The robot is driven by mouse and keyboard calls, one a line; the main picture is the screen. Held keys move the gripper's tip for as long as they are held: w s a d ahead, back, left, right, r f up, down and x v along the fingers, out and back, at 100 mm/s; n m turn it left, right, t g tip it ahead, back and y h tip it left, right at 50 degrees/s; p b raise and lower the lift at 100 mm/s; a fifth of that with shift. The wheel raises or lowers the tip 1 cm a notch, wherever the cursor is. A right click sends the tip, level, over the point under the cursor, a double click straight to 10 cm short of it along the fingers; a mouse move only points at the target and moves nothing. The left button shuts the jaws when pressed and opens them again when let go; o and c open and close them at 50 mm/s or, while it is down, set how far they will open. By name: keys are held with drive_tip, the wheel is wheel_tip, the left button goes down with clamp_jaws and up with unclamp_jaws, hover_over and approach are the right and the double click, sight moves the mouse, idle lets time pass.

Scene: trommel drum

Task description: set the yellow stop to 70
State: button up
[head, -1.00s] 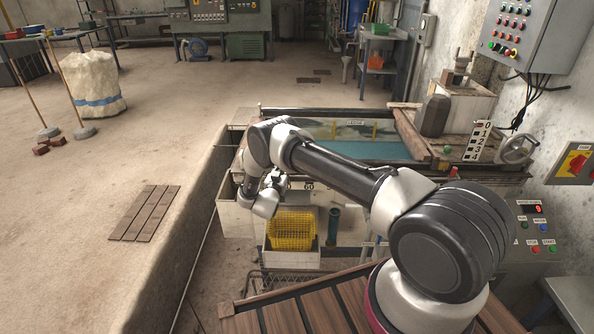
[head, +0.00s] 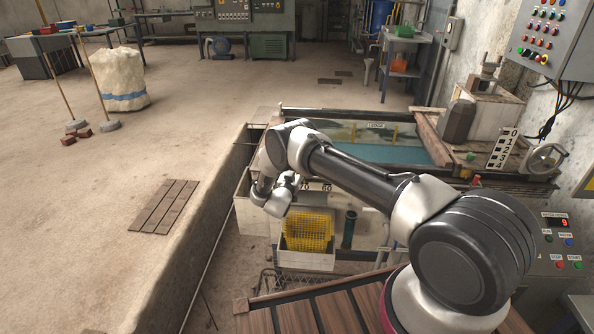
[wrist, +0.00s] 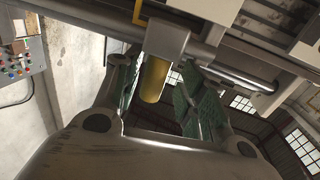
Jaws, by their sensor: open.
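In the wrist view a yellow cylindrical piece (wrist: 154,80), which looks like the yellow stop, hangs from a grey block (wrist: 166,38) on a metal rod (wrist: 235,72). My gripper (wrist: 160,85) is open, with one finger on each side of the yellow piece. I cannot tell whether either finger touches it. In the head view my gripper (head: 281,196) is at the trough's near left side, close to a 70 mark (head: 304,187) and left of a 60 mark (head: 326,188). The stop is hidden behind my arm there.
A yellow basket (head: 308,231) stands below the marks, with a dark green cylinder (head: 349,229) beside it. A trough with blue liquid (head: 385,153) lies behind my arm. Open floor (head: 110,180) lies left.

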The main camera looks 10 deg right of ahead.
drive_tip(key=v, duration=1.2)
